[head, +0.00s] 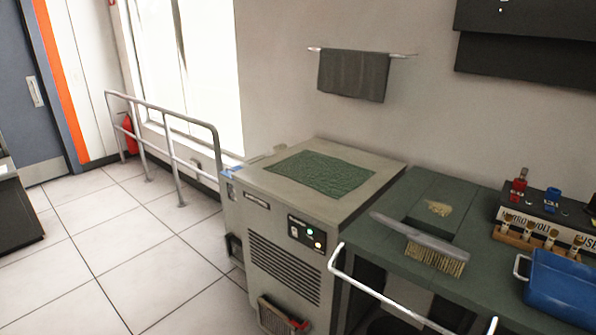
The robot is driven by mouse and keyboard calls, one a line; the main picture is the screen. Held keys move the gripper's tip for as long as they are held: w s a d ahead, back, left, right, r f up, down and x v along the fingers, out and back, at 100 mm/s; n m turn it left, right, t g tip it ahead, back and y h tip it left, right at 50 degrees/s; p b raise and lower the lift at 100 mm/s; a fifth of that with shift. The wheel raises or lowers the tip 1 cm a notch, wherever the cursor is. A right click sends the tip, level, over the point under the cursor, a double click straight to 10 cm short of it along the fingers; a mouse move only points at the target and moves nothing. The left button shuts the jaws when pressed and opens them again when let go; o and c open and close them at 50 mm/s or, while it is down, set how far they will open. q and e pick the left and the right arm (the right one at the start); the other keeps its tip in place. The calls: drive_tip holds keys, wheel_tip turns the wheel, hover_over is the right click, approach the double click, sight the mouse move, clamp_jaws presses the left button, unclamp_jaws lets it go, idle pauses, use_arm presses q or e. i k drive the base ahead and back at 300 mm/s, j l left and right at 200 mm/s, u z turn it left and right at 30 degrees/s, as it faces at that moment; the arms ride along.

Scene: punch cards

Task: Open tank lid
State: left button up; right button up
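No part is plainly marked as a tank lid. A beige cabinet machine (292,268) stands against the wall in the middle, with a flat closed top (285,197). A textured green mat (320,173) lies on that top. Its front has a small black control panel (306,233) with lit buttons and dark vent slots below. I cannot tell whether its top is a lid. Neither of my grippers is in view.
A green bench (405,285) adjoins the machine at right, with a white front rail (375,295). A brush (420,243), a blue tray (562,285) and a wooden rack (540,240) sit on it. A metal railing (165,110) stands left. The tiled floor (110,255) is clear.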

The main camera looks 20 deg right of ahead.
sight(228, 173)
drive_tip(key=i+z, duration=0.15)
drive_tip(key=z, duration=0.65)
drive_tip(key=i+j+z, duration=0.65)
drive_tip(key=j, duration=0.4)
drive_tip(key=i+j+z, duration=0.25)
drive_tip(key=j, duration=0.2)
drive_tip(key=i, duration=0.05)
